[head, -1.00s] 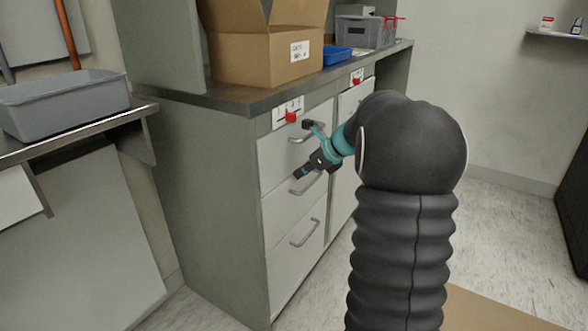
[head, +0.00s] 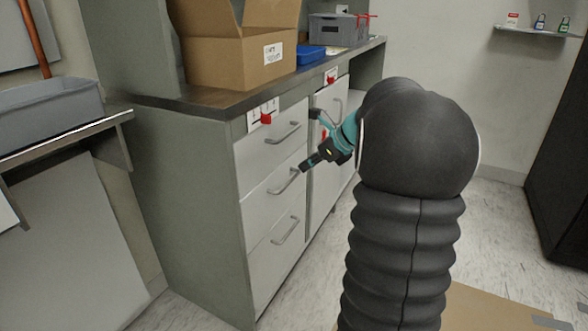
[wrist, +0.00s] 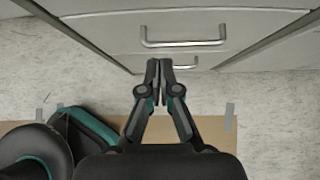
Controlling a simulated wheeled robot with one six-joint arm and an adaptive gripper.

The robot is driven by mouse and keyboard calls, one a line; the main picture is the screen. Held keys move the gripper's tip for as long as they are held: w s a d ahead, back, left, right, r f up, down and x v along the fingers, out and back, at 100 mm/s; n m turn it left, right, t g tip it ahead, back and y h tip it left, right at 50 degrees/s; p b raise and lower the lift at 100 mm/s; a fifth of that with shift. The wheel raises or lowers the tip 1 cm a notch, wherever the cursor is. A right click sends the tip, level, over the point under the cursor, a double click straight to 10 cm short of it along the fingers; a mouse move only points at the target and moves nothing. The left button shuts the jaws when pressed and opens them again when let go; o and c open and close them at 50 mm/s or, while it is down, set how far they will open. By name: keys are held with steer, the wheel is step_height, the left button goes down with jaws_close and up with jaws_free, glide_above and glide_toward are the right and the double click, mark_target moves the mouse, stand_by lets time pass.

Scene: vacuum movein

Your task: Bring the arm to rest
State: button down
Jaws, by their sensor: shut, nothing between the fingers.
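My arm stands on the right in the head view, with its dark ribbed column in front of the cabinet. My gripper (head: 306,166) points left and down, near the middle drawer handle (head: 284,181) in the picture. In the wrist view my gripper (wrist: 159,65) has its two fingertips together with nothing between them. A drawer handle (wrist: 184,43) lies beyond the fingertips there, and the fingers look apart from it. The drawers look shut.
The grey cabinet (head: 185,190) carries an open cardboard box (head: 235,62), a blue tray (head: 310,54) and a grey bin (head: 336,28). A grey tub (head: 50,108) stands on the left bench. A wall shelf (head: 535,32) holds small items. Flat cardboard (wrist: 100,133) lies on the floor.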

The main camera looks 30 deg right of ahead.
steer(key=v, duration=0.3)
steer(key=shift+s+r, duration=0.15)
steer(key=shift+s, duration=0.05)
steer(key=s+a+f+n+g+h, duration=0.2)
steer(key=s+f+n+g, duration=0.1)
steer(key=s+f+n, duration=0.65)
steer(key=s+a+r+n+h+p, duration=0.1)
steer(key=s+a+r+n, duration=0.1)
steer(key=s+a+n, duration=0.3)
steer(key=s+a+r+n+h+p, duration=0.1)
steer(key=s+a+r+n, duration=0.2)
steer(key=s+a+n, duration=0.3)
steer(key=s+a+r+n+t+h+p, duration=0.1)
steer(key=s+a+r+n, duration=0.2)
steer(key=s+a+n, duration=0.3)
steer(key=a+n, duration=0.2)
steer(key=a, duration=0.3)
steer(key=shift+a+n, duration=0.25)
steer(key=shift+n, duration=0.1)
